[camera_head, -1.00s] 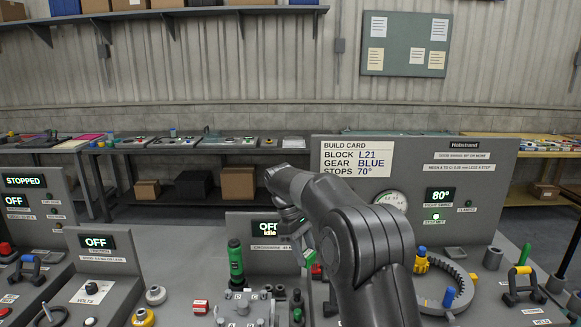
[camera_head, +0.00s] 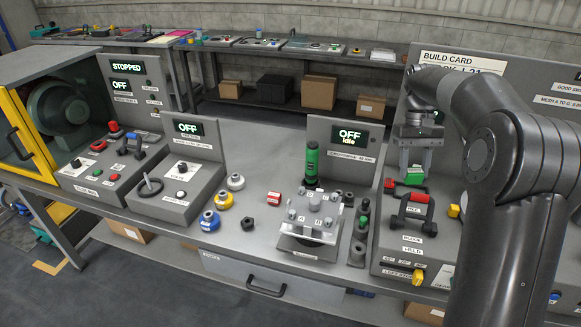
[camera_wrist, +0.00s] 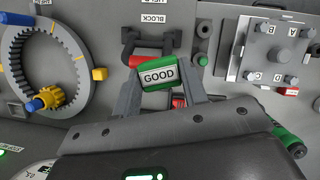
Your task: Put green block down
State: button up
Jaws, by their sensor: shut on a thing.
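My gripper (camera_head: 414,170) is shut on the green block (camera_head: 414,179), pointing down. In the wrist view, the block (camera_wrist: 158,84) is between my fingers, its white label reading "GOOD" facing the camera. The block hangs over the rear of a black bracket (camera_head: 416,222) with a red part, on a grey panel with a "BLOCK" label. The bracket also shows in the wrist view (camera_wrist: 127,38), partly covered by the block. I cannot tell whether block and bracket touch.
Left of the bracket stand small green and dark pegs (camera_head: 361,231) and a silver lettered fixture (camera_head: 312,215) with a tall green-handled tool (camera_head: 312,162). A ring gear (camera_wrist: 18,62) lies at left in the wrist view. Bare bench (camera_head: 262,140) lies behind the fixture.

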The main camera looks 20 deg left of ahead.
jog(key=w+a+f+n+t+h, duration=0.1)
jog(key=w+a+f+n+t, duration=0.1)
jog(key=a+n, duration=0.75)
jog(key=w+a+f+n+t, duration=0.25)
jog(key=a+n, duration=0.45)
jog(key=a, duration=0.6)
jog(key=w+a+f+n+t+h, duration=0.1)
jog(key=w+a+f+n+t, duration=0.15)
jog(key=a+n, duration=0.7)
jog(key=n+t+y, duration=0.2)
jog(key=n+y, duration=0.1)
jog(key=n, duration=0.4)
send_over(288, 182)
jog(key=s, duration=0.2)
jog(key=f, duration=1.8)
jog(key=shift+w, duration=0.25)
jog(key=shift+f, duration=0.15)
jog(key=o, duration=1)
jog(key=shift+c, duration=0.2)
